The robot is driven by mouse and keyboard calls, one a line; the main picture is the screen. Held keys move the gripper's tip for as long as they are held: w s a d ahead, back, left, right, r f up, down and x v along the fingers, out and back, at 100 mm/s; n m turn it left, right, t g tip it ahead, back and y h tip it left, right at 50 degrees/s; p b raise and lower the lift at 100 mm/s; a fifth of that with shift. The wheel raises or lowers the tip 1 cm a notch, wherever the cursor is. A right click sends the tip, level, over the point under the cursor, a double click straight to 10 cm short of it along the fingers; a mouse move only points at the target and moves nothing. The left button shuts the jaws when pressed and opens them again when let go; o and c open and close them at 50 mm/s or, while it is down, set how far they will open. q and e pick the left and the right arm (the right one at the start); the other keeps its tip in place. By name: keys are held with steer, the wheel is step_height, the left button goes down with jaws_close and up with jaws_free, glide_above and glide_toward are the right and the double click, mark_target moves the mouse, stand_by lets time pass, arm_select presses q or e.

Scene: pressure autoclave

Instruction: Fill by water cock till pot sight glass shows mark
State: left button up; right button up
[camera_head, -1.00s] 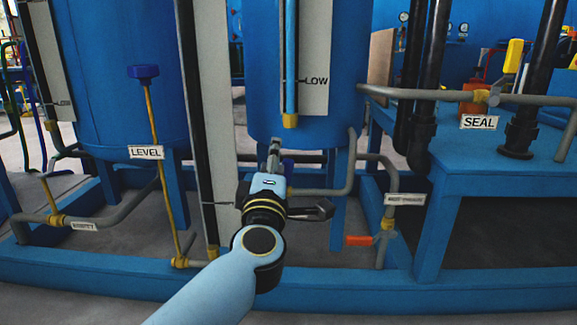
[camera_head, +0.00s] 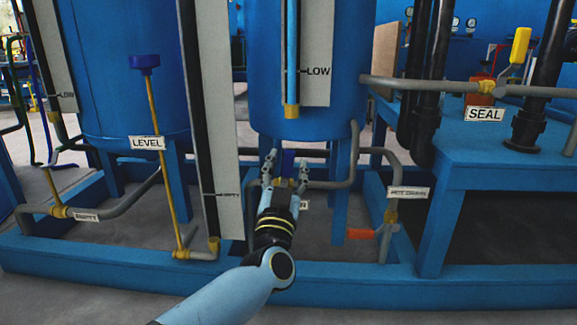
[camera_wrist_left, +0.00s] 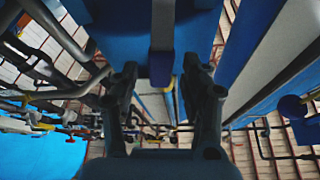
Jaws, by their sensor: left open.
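The blue pot (camera_head: 345,100) stands at the centre of the head view. Its sight glass (camera_head: 292,45) is a light blue tube beside a white plate with a LOW mark (camera_head: 318,71); its top is cut off by the frame. Below the pot is a cock with a blue handle (camera_head: 288,160) on a grey pipe, its label mostly hidden. My left gripper (camera_head: 284,153) is open, its fingers on either side of this handle. In the left wrist view the blue handle (camera_wrist_left: 161,66) shows between the spread fingers; contact cannot be told. My right gripper is out of view.
At right are an orange-red handle (camera_head: 360,234) on a drain pipe, a SEAL sign (camera_head: 484,114) and a yellow handle (camera_head: 520,45). A blue frame rail (camera_head: 420,275) crosses in front.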

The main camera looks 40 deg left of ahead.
arm_select(q)
steer(key=shift+x, duration=0.95)
jaws_close()
